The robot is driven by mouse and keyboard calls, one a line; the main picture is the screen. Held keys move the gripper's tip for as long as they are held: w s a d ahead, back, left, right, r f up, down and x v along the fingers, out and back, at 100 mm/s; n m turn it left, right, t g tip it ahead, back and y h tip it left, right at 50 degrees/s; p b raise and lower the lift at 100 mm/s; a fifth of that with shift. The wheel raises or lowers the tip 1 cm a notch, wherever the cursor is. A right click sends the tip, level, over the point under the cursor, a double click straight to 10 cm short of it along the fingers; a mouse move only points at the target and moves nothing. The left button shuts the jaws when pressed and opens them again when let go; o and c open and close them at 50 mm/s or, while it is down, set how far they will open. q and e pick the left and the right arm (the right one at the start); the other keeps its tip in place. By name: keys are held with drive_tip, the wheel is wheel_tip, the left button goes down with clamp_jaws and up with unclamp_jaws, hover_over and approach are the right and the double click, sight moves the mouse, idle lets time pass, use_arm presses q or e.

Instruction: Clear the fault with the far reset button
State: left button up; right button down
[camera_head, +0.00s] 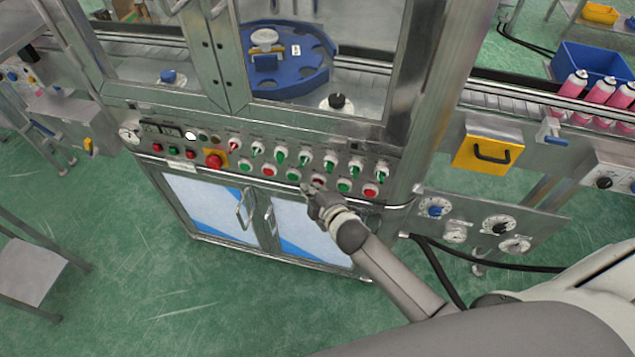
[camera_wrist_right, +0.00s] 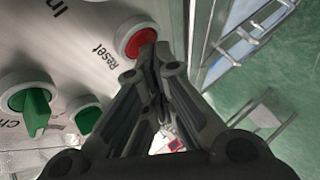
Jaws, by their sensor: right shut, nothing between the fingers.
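In the head view, the control panel (camera_head: 225,152) of the machine has a lower row of red and green round buttons. My right gripper (camera_head: 311,192) is shut and empty, with its tips close in front of a red button (camera_head: 319,181) in that row. In the right wrist view, a red button in a white ring (camera_wrist_right: 134,40) has the word "Reset" beside it. The shut fingertips (camera_wrist_right: 154,52) are at its edge and cover a little of it. I cannot tell whether they touch it. Other red buttons stand left (camera_head: 268,170) and right (camera_head: 370,190). My left gripper is not in view.
A row of green and red selector switches (camera_head: 280,157) sits above the buttons. A red emergency stop (camera_head: 213,160) is at the left. A metal rail and cabinet doors (camera_head: 242,210) lie below the panel. Pink cans (camera_head: 599,91) and a yellow handled box (camera_head: 486,150) are at the right.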

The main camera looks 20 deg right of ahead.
drive_tip(key=shift+s+a, duration=0.45)
drive_tip(key=shift+s, duration=0.25)
drive_tip(key=s+a, duration=0.1)
drive_tip(key=s, duration=0.1)
drive_tip(key=s+a+p, duration=0.1)
drive_tip(key=s, duration=0.1)
drive_tip(key=shift+a, duration=0.4)
idle(0.5)
